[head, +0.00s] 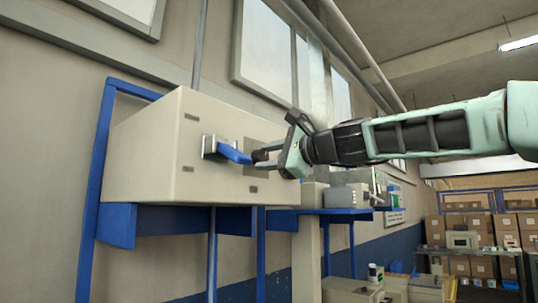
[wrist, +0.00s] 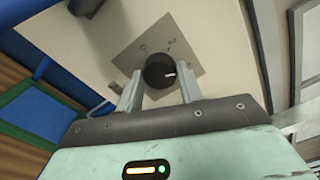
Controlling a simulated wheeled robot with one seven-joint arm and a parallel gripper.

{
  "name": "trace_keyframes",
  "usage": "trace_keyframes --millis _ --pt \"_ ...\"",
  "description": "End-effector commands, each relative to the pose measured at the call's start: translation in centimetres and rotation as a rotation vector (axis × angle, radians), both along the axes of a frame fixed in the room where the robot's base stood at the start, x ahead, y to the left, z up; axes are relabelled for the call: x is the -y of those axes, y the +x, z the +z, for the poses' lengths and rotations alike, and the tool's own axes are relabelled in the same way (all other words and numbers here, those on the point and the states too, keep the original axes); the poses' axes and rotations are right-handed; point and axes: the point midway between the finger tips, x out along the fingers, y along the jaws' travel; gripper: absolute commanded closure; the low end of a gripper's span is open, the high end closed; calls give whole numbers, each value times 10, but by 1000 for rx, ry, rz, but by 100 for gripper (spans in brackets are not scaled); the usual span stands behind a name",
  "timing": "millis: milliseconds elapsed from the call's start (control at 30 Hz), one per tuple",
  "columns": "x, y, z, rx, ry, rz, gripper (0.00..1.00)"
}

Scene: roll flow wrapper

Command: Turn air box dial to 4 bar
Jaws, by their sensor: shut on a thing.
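The air box (head: 150,150) is a beige cabinet on a blue frame against the wall. In the head view my gripper (head: 268,158) reaches the front face from the right, and the dial is mostly hidden behind the fingers.
A blue lever handle (head: 234,154) sticks out from the box front just left of my gripper. A grey device (head: 346,197) stands on a blue shelf to the right. Shelves with cardboard boxes (head: 470,225) are farther back at the right.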

Motion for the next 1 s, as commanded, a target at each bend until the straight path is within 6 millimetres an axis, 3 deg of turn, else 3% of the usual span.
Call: trace_keyframes --millis 767,800,867,1000 --pt "1 1 -1 -85 64 -1 86" --pt "1 1 -1 -85 64 -1 57" --pt "1 1 -1 -85 64 -1 41" --pt "0 1 -1 -85 65 0 41"
